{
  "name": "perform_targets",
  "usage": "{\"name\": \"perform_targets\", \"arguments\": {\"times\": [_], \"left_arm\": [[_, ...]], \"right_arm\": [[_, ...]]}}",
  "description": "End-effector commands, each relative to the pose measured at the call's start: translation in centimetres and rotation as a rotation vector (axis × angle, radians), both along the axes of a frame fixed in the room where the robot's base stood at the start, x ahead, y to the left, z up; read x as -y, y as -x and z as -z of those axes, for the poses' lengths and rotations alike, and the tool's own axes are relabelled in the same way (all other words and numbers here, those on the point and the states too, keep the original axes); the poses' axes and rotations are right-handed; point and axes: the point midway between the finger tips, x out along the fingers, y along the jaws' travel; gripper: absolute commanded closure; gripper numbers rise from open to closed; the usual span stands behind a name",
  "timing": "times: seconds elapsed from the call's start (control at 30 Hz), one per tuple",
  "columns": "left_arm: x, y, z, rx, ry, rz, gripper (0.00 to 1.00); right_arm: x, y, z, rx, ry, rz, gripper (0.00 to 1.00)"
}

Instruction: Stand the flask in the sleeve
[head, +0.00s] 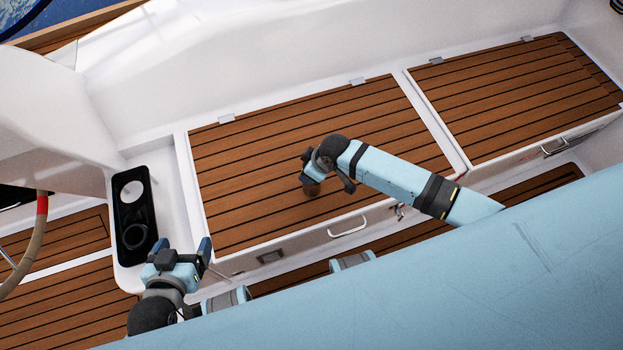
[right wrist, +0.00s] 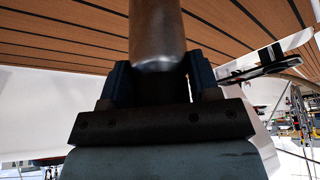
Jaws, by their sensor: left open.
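The flask (right wrist: 157,40), a bare metal cylinder with a rounded end, sits between the fingers of my right gripper (right wrist: 160,82) in the right wrist view. The fingers close on it from both sides. In the head view my right gripper (head: 308,180) is over the slatted wooden seat, and a small brownish part of the flask (head: 312,190) seems to show under it. The round dark opening (head: 135,237) in the black holder at left looks like the sleeve. My left gripper (head: 184,249) is open and empty, just right of that holder.
The black holder (head: 149,215) is set in a white ledge and has a white round thing (head: 133,190) in its far part. Wooden seat panels (head: 250,160) are clear. A white wall (head: 260,60) rises behind. A hose and rail (head: 36,235) stand at left.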

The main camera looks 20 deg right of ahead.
Motion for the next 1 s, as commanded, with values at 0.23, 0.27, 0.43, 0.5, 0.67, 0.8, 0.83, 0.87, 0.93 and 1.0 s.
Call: {"name": "perform_targets", "arguments": {"times": [0.23, 0.27, 0.43, 0.5, 0.67, 0.8, 0.83, 0.87, 0.93, 1.0], "left_arm": [[0.1, 0.2, 0.2, -0.008, 0.003, -0.001, 0.14], [0.1, 0.2, 0.0, -0.008, 0.003, -0.001, 0.14], [0.1, 0.1, -1.4, -0.007, 0.001, 0.000, 0.14], [0.1, 0.1, -2.0, -0.007, 0.001, -0.001, 0.14], [0.0, 0.1, -3.3, -0.006, 0.001, -0.001, 0.14], [0.0, 0.1, -4.4, -0.005, 0.000, -0.001, 0.14], [0.0, 0.1, -4.6, -0.005, 0.000, -0.001, 0.14], [0.0, 0.1, -4.9, -0.005, 0.000, -0.001, 0.14], [0.0, 0.1, -5.3, -0.005, 0.000, -0.001, 0.14], [0.0, 0.0, -5.5, -0.005, 0.000, -0.001, 0.14]], "right_arm": [[0.0, 0.0, -0.2, 0.001, -0.001, 0.000, 0.77], [0.0, 0.0, -0.4, 0.001, -0.001, 0.000, 0.77], [0.0, 0.0, -1.6, 0.001, -0.001, 0.000, 0.77], [0.0, 0.0, -2.1, 0.001, -0.001, 0.000, 0.77], [0.0, 0.0, -3.2, 0.001, -0.001, 0.000, 0.77], [0.0, 0.0, -4.2, 0.001, -0.001, 0.000, 0.77], [0.0, 0.0, -4.4, 0.001, -0.001, 0.000, 0.77], [0.0, 0.0, -4.7, 0.001, -0.001, 0.000, 0.77], [0.0, 0.0, -5.1, 0.001, -0.001, 0.000, 0.77], [0.0, 0.0, -5.2, 0.000, 0.000, 0.000, 0.77]]}}
